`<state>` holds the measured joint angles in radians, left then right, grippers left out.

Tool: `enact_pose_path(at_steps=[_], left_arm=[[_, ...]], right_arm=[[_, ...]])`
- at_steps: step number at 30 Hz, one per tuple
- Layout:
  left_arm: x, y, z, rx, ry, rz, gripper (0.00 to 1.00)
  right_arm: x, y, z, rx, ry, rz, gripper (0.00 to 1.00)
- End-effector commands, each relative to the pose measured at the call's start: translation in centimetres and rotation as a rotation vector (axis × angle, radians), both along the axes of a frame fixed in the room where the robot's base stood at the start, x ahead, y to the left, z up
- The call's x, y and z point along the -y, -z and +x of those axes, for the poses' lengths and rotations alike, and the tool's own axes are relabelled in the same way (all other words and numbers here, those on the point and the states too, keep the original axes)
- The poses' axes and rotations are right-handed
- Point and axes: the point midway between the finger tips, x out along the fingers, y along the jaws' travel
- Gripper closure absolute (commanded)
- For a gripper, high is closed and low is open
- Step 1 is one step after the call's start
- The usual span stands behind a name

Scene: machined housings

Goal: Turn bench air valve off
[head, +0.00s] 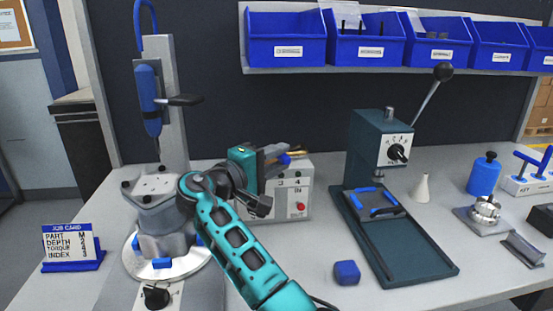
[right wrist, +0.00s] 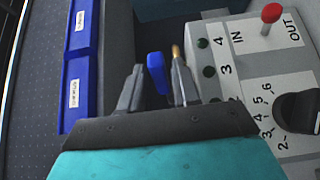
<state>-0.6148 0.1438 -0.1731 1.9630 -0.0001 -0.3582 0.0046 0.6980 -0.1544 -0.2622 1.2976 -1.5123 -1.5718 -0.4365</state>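A blue lever handle (head: 284,159), which I take to be the bench air valve, sits with a brass-coloured piece (head: 298,152) at the top of a light grey box (head: 291,198). My right gripper (head: 277,158) is at the box's upper left, partly covering the box and the lever. In the right wrist view the fingers (right wrist: 157,80) stand apart, with the blue lever (right wrist: 156,72) between them and gaps on both sides. The brass tip (right wrist: 176,52) shows by the right finger. The lever's base is hidden. My left gripper is not in view.
A machined housing (head: 165,215) on a round plate stands left of my right arm. A green press (head: 380,150) stands right. Blue bins (head: 286,40) line the shelf above. The bench front centre is mostly clear.

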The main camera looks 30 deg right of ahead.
Motion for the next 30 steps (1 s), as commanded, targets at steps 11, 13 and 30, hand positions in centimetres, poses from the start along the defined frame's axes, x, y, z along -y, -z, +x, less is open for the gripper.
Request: enact_pose_path(at_steps=[11, 13, 30], left_arm=[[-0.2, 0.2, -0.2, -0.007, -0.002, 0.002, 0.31], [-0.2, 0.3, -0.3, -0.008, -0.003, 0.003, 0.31], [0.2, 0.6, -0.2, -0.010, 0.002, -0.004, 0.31]], right_arm=[[-0.1, 0.0, 0.0, 0.000, -0.002, 0.000, 0.57], [-0.6, 0.0, -0.1, 0.000, -0.003, 0.000, 0.57], [-10.8, 0.1, -3.6, -0.001, -0.003, 0.001, 0.57]])
